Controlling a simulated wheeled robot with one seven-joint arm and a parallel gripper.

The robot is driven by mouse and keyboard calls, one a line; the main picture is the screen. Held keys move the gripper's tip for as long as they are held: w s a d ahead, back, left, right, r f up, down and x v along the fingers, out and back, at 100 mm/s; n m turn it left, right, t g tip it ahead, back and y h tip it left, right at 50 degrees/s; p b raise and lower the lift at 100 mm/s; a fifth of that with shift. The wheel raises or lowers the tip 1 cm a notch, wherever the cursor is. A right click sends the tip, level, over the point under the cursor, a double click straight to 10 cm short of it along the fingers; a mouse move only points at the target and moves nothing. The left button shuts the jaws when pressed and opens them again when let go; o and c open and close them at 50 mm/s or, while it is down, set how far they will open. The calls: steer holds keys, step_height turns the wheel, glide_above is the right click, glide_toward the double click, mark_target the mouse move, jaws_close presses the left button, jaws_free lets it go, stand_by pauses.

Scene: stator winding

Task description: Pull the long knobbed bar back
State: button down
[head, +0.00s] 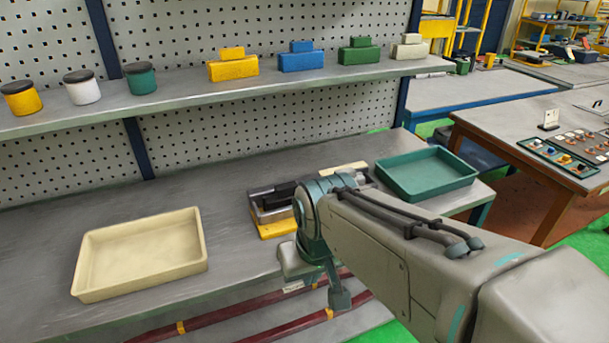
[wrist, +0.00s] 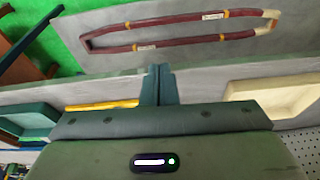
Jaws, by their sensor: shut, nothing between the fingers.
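My gripper (wrist: 160,72) is shut and empty in the wrist view, its two fingers together. They appear over the bench's front edge. In the head view a grey and black metal fixture (head: 268,205) with a yellow base (head: 275,229) sits on the bench, just left of and behind my wrist. My arm hides its right part. The long knobbed bar cannot be made out for certain; a dark bar-like part (head: 285,190) shows on top of the fixture. In the wrist view a yellow strip (wrist: 102,105) shows left of the fingers, partly hidden by my gripper body.
A cream tray (head: 83,268) lies left on the bench and a green tray (head: 425,195) right. A shelf (head: 170,100) with jars and coloured blocks runs above. A dark red loop (wrist: 185,40) lies below the bench's front edge. The bench between cream tray and fixture is clear.

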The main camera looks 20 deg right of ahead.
steer(key=w+d, duration=0.6)
steer(key=w, duration=0.4)
steer(key=w+d+f, duration=0.1)
steer(key=w+d, duration=0.5)
steer(key=w, duration=0.4)
steer(key=w+d+p, duration=0.1)
steer(key=w+d, duration=0.5)
steer(key=w, duration=0.4)
steer(key=shift+w+f+t, duration=0.2)
steer(key=shift+f+t, duration=0.1)
steer(key=shift+t, duration=0.1)
steer(key=p+x, duration=0.1)
steer(key=x, duration=0.9)
steer(key=shift+a+p, duration=0.1)
steer(key=shift+p, duration=0.2)
